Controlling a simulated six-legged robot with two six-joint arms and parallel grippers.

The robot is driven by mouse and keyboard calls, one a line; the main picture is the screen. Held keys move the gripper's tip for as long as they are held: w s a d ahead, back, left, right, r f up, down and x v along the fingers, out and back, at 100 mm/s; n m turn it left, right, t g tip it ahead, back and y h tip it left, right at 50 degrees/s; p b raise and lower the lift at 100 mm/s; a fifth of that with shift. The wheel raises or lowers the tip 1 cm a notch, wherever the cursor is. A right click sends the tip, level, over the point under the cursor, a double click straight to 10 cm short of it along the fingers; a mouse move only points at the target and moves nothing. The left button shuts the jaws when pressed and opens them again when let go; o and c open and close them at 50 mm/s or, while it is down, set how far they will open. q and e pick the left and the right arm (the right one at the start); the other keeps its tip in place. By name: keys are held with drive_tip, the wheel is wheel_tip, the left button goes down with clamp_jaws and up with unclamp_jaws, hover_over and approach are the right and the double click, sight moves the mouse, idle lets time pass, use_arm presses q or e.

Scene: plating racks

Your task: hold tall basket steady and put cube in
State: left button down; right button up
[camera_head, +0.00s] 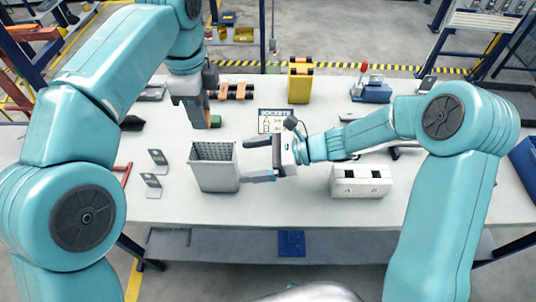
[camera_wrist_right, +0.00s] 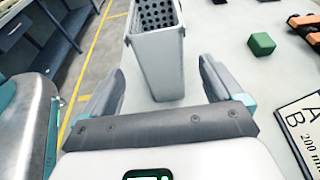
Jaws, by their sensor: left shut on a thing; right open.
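The tall grey basket (camera_head: 216,178) stands upright on the table, left of centre, with a perforated inside. It also shows in the right wrist view (camera_wrist_right: 160,60), its top cut off. My right gripper (camera_head: 259,161) is open beside the basket's right side; its two fingers (camera_wrist_right: 158,92) point towards it, apart from each other. A green cube (camera_wrist_right: 262,44) sits on the table to the right of the basket in the wrist view. In the head view it shows small (camera_head: 214,121) behind the basket. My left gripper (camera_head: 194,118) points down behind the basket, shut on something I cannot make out.
A white box with dark slots (camera_head: 362,189) stands right of my right gripper. Small grey stands (camera_head: 151,185) are left of the basket.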

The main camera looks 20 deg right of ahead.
sight(235, 162)
drive_tip(key=x, duration=0.7)
drive_tip(key=shift+w+a+f, duration=0.1)
drive_tip(key=shift+w+a, duration=0.05)
drive_tip(key=shift+a, duration=0.15)
drive_tip(key=c, duration=1.2)
